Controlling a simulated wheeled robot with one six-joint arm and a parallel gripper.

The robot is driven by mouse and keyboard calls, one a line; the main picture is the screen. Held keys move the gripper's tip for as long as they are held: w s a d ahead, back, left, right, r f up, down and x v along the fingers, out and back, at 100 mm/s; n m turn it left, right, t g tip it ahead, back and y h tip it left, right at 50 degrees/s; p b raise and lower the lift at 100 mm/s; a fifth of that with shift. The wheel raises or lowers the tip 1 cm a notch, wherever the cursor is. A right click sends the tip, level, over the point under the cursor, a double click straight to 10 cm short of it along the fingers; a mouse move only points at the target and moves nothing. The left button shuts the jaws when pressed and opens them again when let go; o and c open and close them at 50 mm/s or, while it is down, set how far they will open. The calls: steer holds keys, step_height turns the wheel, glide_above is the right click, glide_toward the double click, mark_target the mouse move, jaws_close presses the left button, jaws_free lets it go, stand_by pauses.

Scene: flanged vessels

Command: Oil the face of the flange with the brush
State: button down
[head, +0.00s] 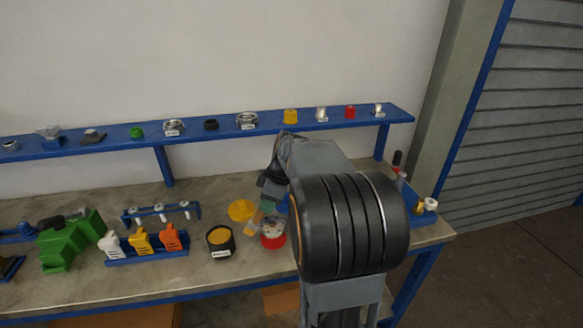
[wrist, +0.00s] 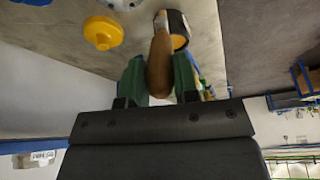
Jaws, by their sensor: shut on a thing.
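My gripper (wrist: 160,80) has green fingers shut on the brown wooden handle of the brush (wrist: 160,60). In the head view my arm hides most of my gripper, and a tan part, seemingly the brush (head: 256,216), shows beside the flange. The flange (head: 272,229) is a pale round face on a red vessel standing on the bench. I cannot tell whether the bristles touch it. A black pot with yellow-orange contents (head: 220,237) stands left of the vessel. It also shows behind the handle in the wrist view (wrist: 179,24).
A yellow round lid (head: 242,209) lies behind the pot and flange. A blue rack with white, yellow and orange items (head: 144,243) and a green vise-like tool (head: 70,242) stand to the left. A blue shelf (head: 220,131) with small parts runs behind the bench.

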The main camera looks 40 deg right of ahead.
step_height(320, 180, up, 4)
steer(key=shift+s+a+r+p, duration=0.1)
steer(key=shift+s+p, duration=0.05)
steer(key=shift+p, duration=0.35)
steer(key=shift+r+p, duration=1.25)
steer(key=shift+r, duration=0.65)
